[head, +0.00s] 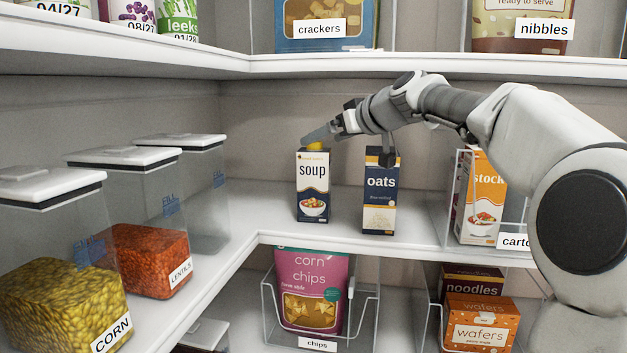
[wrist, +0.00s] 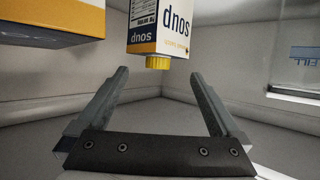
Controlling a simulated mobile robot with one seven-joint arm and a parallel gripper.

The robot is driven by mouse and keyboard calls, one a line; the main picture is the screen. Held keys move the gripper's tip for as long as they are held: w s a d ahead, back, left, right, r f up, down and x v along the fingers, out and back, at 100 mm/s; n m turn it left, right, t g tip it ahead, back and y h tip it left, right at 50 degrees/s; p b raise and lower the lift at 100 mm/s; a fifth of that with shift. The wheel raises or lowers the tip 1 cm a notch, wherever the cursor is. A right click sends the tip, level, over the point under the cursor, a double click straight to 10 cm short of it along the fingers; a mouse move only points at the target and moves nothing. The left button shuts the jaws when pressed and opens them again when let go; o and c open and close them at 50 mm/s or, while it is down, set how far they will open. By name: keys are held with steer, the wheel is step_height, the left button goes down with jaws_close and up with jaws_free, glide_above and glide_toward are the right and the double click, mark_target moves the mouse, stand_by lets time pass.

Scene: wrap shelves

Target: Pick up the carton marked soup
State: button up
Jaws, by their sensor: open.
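The soup carton (head: 313,187) stands upright on the middle shelf, navy and white with a yellow cap. In the wrist view the carton (wrist: 165,28) appears upside down, its yellow cap (wrist: 158,62) between the lines of the two fingers. My gripper (head: 318,134) is at the top of the soup carton in the head view, reaching in from the right. In the wrist view my gripper (wrist: 160,76) is open, with nothing held between the fingers. Whether a finger touches the carton I cannot tell.
The oats carton (head: 380,195) stands just right of the soup, under my wrist. A stock carton (head: 483,195) sits in a clear bin farther right. Lidded bins of corn (head: 66,300) and lentils (head: 150,258) line the left shelf. An upper shelf (head: 330,64) runs above my wrist.

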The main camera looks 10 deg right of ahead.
steer(key=shift+p+x, duration=0.95)
steer(key=shift+x, duration=1.9)
steer(key=shift+c, duration=0.2)
